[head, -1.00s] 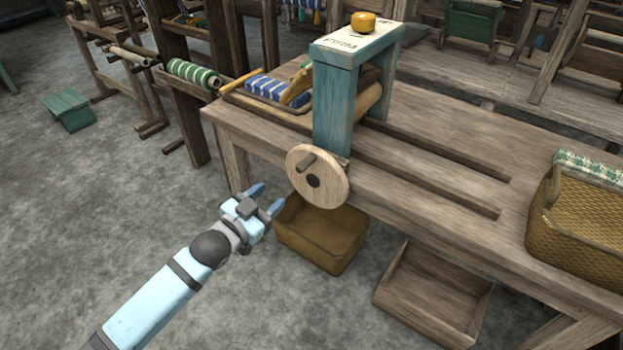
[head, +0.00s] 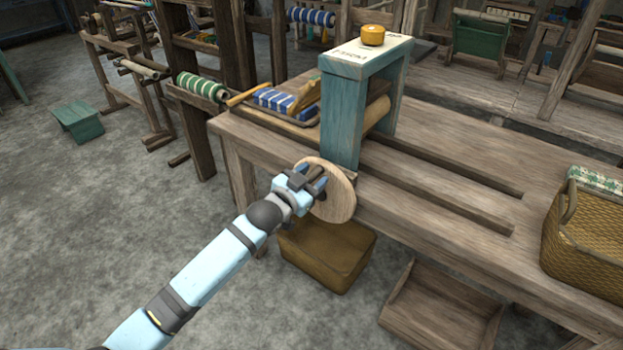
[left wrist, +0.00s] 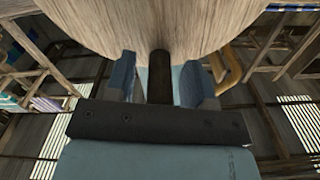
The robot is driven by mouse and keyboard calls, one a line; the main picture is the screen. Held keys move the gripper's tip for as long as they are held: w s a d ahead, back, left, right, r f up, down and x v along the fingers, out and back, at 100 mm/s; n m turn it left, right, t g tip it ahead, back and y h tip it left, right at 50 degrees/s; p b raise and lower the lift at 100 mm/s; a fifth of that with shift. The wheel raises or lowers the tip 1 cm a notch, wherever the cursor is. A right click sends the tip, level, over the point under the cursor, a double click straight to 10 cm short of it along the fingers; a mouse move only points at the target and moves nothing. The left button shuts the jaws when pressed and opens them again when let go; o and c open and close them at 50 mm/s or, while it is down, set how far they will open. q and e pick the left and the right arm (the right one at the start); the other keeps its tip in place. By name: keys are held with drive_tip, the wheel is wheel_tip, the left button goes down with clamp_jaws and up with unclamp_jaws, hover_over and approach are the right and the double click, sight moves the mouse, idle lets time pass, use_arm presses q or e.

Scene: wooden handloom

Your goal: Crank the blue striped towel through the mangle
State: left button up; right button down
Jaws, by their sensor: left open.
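The mangle (head: 343,122) is a teal frame with a pale top and a wooden roller (head: 377,115), on the workbench. The round wooden crank wheel (head: 341,204) is on the mangle's near side. My left gripper (head: 316,178) is open at the wheel's face. In the left wrist view its blue fingers stand either side of the dark crank handle (left wrist: 159,78), with gaps visible, below the wheel (left wrist: 150,25). My right gripper is out of view.
A yellow-brown bin (head: 325,262) and an open wooden crate (head: 440,310) stand below the bench (head: 460,150). A wicker basket (head: 585,245) sits at the bench's right end. A green striped roll (head: 203,88) is at the left. The floor at left is mostly clear.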

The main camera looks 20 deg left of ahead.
use_arm(q)
clamp_jaws()
drive_tip(key=shift+d, duration=0.1)
